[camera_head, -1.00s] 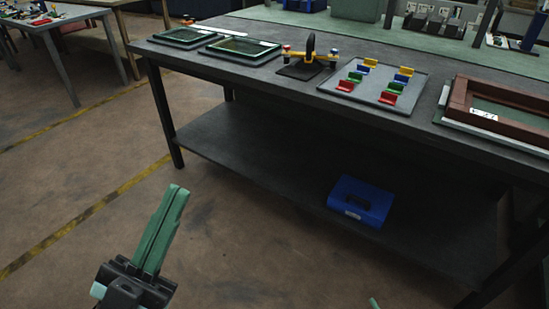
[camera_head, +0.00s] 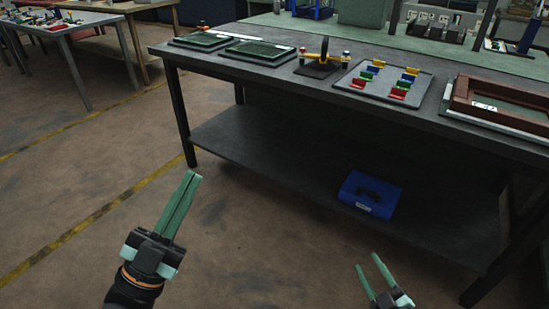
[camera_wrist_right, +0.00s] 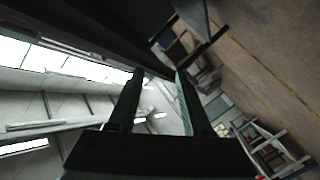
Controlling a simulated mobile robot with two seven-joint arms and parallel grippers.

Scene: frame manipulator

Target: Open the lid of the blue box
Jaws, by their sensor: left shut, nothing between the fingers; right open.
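The blue box (camera_head: 370,194) sits on the lower shelf of the dark workbench, towards its right part. Its lid looks closed, with a dark handle on top and a small white label on the front. My left gripper (camera_head: 191,176) is shut and empty, over the floor left of the box and well apart from it. My right gripper (camera_head: 368,262) is open and empty, in front of and below the box in the picture, not touching it. In the right wrist view my right gripper (camera_wrist_right: 158,75) points at the ceiling and far walls; the box is not seen there.
The workbench top (camera_head: 300,85) overhangs the lower shelf (camera_head: 270,160). On top are a grey tray (camera_head: 382,82) with coloured blocks, a wheel stand (camera_head: 320,66) and a brown frame (camera_head: 500,103). A bench leg (camera_head: 179,115) stands at the left. The floor in front is clear.

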